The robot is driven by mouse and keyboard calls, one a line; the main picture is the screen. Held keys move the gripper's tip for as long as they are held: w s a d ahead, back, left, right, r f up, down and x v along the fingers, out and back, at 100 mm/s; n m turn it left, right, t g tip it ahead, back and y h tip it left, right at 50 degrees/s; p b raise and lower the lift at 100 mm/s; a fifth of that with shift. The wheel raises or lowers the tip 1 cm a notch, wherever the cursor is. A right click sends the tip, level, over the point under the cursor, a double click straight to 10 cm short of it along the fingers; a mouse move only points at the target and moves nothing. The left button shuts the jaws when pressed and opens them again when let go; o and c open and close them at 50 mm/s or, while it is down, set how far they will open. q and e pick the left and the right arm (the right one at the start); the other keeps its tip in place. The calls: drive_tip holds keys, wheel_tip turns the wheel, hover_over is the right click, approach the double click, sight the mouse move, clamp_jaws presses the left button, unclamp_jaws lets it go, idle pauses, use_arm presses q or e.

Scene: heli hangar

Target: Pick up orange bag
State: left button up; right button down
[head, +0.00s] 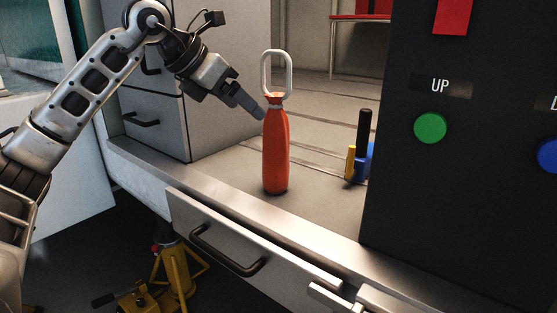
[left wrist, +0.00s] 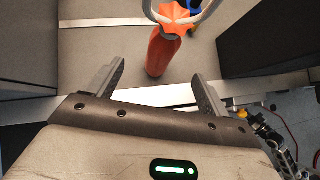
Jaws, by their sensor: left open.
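The orange bag (head: 275,150) is a tall, narrow, red-orange shape standing upright on the grey worktop, with a pale loop handle (head: 290,72) on top. My left gripper (head: 257,110) is just left of the bag's upper part in the head view, pointing toward it. In the left wrist view the fingers of my left gripper (left wrist: 157,82) are spread apart and empty. The bag (left wrist: 163,52) shows there beyond the fingertips, roughly between them, its handle cut by the top edge. Whether a finger touches the bag is unclear.
A grey drawer cabinet (head: 225,80) stands left of the bag. A dark panel with a green button (head: 431,128) rises at the right. Small blue, yellow and black items (head: 362,150) stand behind right. Worktop front edge (head: 240,213) has a drawer handle (head: 228,250) below.

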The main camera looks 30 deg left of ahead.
sight(276, 132)
use_arm(q)
drive_tip(key=p+x, duration=0.1)
drive_tip(key=x, duration=1)
drive_tip(key=shift+d, duration=0.2)
clamp_jaws()
drive_tip(key=shift+w+r, duration=0.1)
drive_tip(key=shift+r, duration=0.1)
